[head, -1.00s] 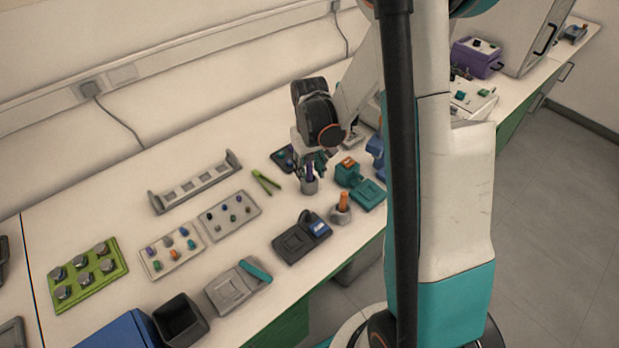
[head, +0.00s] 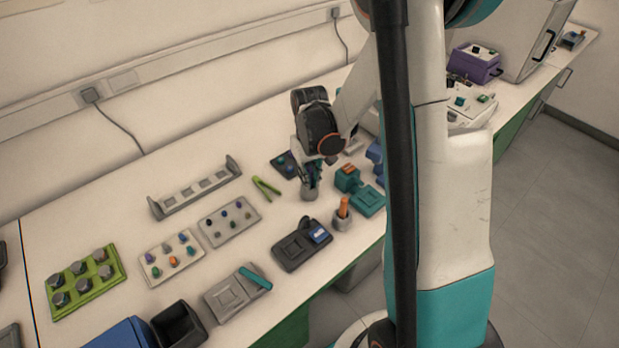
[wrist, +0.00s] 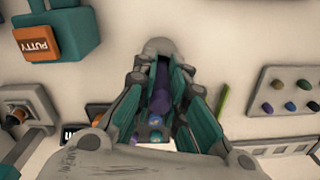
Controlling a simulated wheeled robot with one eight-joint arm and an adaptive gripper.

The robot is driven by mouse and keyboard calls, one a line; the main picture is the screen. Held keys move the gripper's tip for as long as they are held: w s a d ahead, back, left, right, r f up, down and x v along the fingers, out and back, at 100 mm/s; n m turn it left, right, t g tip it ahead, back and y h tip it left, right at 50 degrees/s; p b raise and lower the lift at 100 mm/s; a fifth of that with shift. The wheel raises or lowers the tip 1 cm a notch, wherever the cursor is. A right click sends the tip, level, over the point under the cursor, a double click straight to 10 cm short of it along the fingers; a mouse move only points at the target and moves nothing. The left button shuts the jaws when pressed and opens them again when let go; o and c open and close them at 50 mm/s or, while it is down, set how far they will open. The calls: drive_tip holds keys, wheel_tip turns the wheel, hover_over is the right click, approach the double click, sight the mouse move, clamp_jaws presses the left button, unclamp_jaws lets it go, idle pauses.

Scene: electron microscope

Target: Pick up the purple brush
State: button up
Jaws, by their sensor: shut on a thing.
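The purple brush (wrist: 161,88) shows in the wrist view as a purple shaft between my fingers. My gripper (wrist: 160,78) is shut on it, with teal-padded fingers on both sides. The brush's lower end points to a small grey cup (wrist: 160,46), just past the fingertips. In the head view my gripper (head: 310,181) is right above the grey cup (head: 310,193), and the fingers hide most of the brush. I cannot tell whether the brush's lower end is still inside the cup.
A teal box with an orange top (head: 347,175) and a grey holder with an orange handle (head: 343,218) stand close on the right. Green tweezers (head: 267,187) lie to the left. A grey sample tray (head: 229,221) is further left.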

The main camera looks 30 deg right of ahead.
wheel_tip(320, 180, up, 19)
drive_tip(key=p, duration=0.7)
drive_tip(key=shift+r, duration=0.2)
clamp_jaws()
wheel_tip(320, 180, up, 6)
drive_tip(key=p, duration=0.4)
